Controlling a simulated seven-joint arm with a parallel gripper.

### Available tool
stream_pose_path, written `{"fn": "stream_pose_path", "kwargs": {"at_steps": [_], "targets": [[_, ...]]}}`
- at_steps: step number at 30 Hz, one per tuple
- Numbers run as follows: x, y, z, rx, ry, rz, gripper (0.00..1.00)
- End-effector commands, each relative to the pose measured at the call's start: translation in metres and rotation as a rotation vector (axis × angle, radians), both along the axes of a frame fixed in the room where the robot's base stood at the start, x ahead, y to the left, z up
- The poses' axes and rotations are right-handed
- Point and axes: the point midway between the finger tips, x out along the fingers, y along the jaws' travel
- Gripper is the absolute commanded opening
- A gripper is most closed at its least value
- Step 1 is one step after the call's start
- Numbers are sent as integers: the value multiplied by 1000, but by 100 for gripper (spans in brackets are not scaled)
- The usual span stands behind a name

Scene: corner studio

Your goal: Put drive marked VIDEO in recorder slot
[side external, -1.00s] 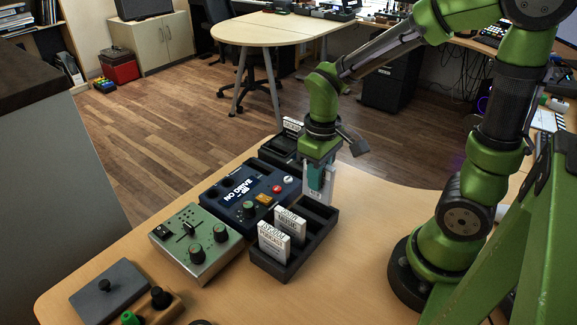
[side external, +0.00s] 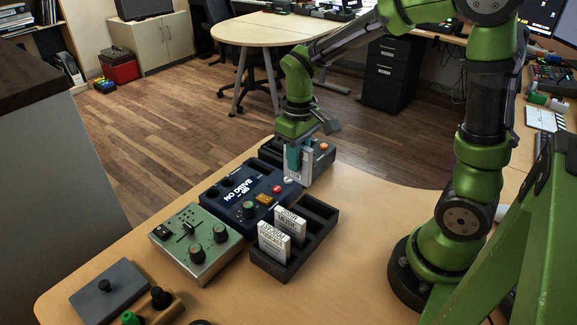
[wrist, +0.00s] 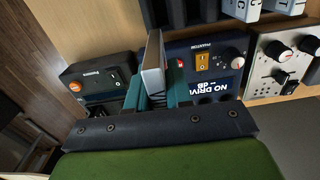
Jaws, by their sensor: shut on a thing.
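My gripper (side external: 297,160) is shut on a pale drive (side external: 302,166) and holds it upright above the far right end of the dark blue recorder (side external: 240,206). The recorder's display reads NO DRIVE. In the wrist view the held drive (wrist: 153,66) stands on edge between the teal fingers, beside the recorder (wrist: 207,48); its marking cannot be read from here. The recorder's slot is not clear in either view; the gripper and drive cover that end. Two white drives (side external: 274,243) (side external: 290,224) stand in the near part of the black rack (side external: 318,238).
A dark box with an orange button (side external: 324,147) stands just behind the gripper. A green-grey mixer (side external: 195,240) is left of the recorder. A grey plate with a knob (side external: 108,289) lies at front left. The table right of the rack is bare.

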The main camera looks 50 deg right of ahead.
Motion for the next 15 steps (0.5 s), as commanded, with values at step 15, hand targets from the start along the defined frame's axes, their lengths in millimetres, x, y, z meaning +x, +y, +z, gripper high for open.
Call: {"fn": "stream_pose_path", "kwargs": {"at_steps": [15], "targets": [[136, -20, -13, -1, -1, 16, 0]]}}
